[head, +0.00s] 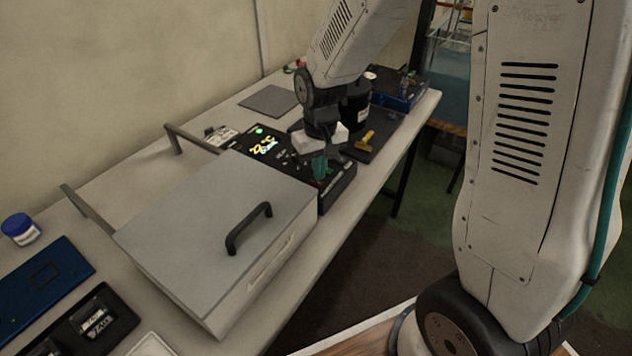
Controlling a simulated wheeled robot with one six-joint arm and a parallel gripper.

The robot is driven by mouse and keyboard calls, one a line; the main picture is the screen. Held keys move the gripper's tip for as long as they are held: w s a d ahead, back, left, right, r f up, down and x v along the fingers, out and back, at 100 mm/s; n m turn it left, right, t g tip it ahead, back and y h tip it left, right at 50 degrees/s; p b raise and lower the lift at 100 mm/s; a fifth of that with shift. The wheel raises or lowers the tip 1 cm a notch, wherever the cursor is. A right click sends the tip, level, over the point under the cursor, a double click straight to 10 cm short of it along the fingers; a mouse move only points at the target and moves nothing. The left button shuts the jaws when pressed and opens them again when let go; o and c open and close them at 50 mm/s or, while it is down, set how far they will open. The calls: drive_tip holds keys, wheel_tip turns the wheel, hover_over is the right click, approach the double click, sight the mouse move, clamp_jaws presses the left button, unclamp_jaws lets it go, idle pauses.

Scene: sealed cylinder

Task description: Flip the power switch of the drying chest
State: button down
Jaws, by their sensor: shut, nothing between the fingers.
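The drying chest is a grey box with a flat lid (215,228) and a black handle (248,228), standing on the bench in the head view. Beside its far end is a black control panel (262,136) with a lit display reading about 22 °C and a green light. My gripper (320,176) points down over the right part of this panel, with its teal fingers shut and nothing held. The fingertips are at or just above the panel surface; I cannot tell if they touch. The power switch is not clearly visible; a small red spot shows beside the fingertips.
A black container (357,102) and a dark tray with a yellow-handled item (366,139) stand beyond my gripper. A blue-lidded jar (20,228), a blue plate (42,285) and a black tray (122,318) lie at the left. A grey mat (269,100) lies at the back.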

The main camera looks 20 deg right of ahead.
sight(319, 183)
drive_tip(key=shift+f, duration=0.85)
idle(0.8)
drive_tip(key=shift+r, duration=3.5)
drive_tip(key=s+d+r, duration=0.1)
drive_tip(key=s+r, duration=0.3)
drive_tip(key=s, duration=0.4)
drive_tip(key=s+d+r+t, duration=0.1)
drive_tip(key=s+r, duration=0.3)
drive_tip(key=s, duration=0.4)
drive_tip(key=s+d+r, duration=0.1)
drive_tip(key=s+r, duration=0.4)
drive_tip(key=s, duration=0.3)
drive_tip(key=shift+m, duration=0.4)
drive_tip(key=shift+d+r, duration=0.1)
